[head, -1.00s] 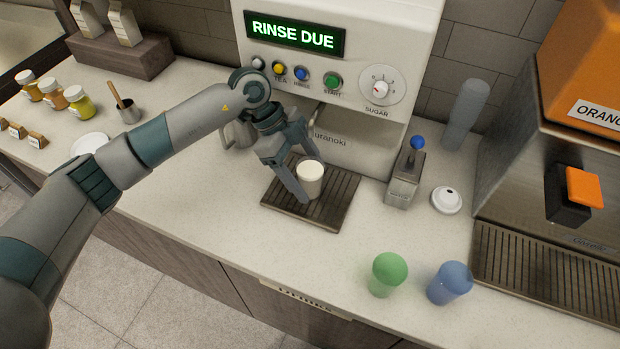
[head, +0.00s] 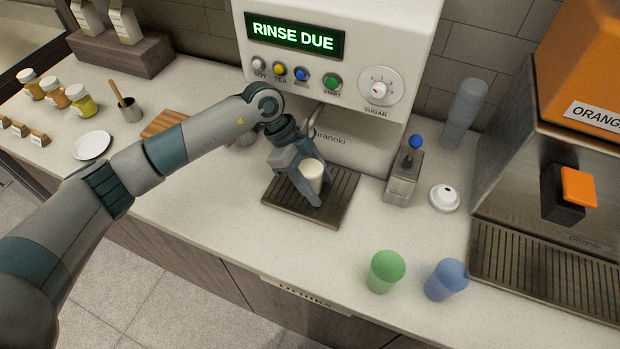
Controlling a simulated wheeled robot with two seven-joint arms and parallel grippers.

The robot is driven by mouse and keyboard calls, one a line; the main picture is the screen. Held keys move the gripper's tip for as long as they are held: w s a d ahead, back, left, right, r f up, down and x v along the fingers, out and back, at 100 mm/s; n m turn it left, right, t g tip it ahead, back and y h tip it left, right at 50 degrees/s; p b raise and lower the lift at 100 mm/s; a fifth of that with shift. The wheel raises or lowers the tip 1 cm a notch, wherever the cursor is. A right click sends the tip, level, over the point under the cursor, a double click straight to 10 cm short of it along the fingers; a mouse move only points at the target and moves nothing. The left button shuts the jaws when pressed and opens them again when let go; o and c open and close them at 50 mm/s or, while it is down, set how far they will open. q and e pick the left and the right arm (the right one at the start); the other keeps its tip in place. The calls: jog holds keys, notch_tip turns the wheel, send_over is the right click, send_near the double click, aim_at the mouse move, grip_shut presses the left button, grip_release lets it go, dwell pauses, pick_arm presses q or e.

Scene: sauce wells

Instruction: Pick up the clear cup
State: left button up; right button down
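A small pale cup (head: 313,174), whitish and seemingly filled with something cream-coloured, stands upright on the dark slatted drip tray (head: 283,202) under the drinks machine. It looks like the clear cup of the task. My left gripper (head: 322,193) reaches down over the tray with its fingers apart, one on the near left of the cup and one on its far right. The cup is between them and partly hidden by the near finger. Whether the fingers touch it I cannot tell. My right gripper is out of view.
The machine (head: 350,155) with a "RINSE DUE" display rises behind the tray. A metal dispenser (head: 402,186) with a blue knob and a white lid (head: 445,198) stand to the right. Green (head: 386,272) and blue (head: 446,281) cups stand near the front edge. The counter left of them is clear.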

pick_arm(q)
jog(key=shift+c, duration=1)
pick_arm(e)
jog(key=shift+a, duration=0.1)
pick_arm(q)
jog(key=shift+r, duration=0.1)
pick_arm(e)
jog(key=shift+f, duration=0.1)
